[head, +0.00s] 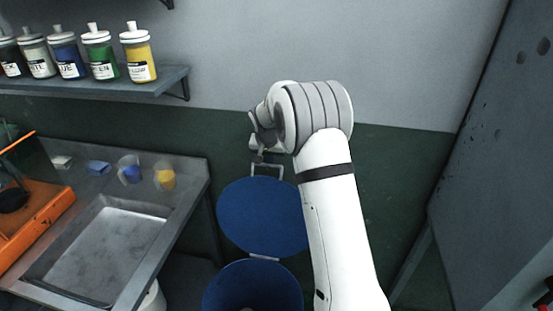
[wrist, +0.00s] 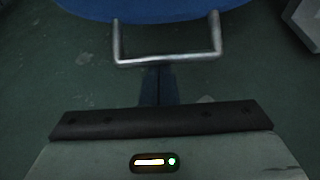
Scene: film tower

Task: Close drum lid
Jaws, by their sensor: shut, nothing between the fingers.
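The blue drum (head: 225,290) stands at the bottom centre of the head view with its top open. Its round blue lid (head: 258,215) is raised on the hinge at the back rim, and its edge also shows in the wrist view (wrist: 160,8). A metal U-shaped handle (head: 282,172) sticks out from the lid's far edge; it is large in the wrist view (wrist: 180,58). My gripper (wrist: 158,72) is shut and empty, its tips close to the handle's crossbar; I cannot tell whether they touch. In the head view my gripper (head: 261,157) is just above the handle, partly hidden by my wrist.
A metal sink counter (head: 190,190) stands left of the drum, with small cups and an orange device (head: 40,215). A shelf (head: 120,87) with several paint bottles hangs above it. A grey panel (head: 490,150) stands at the right. The green wall is behind the lid.

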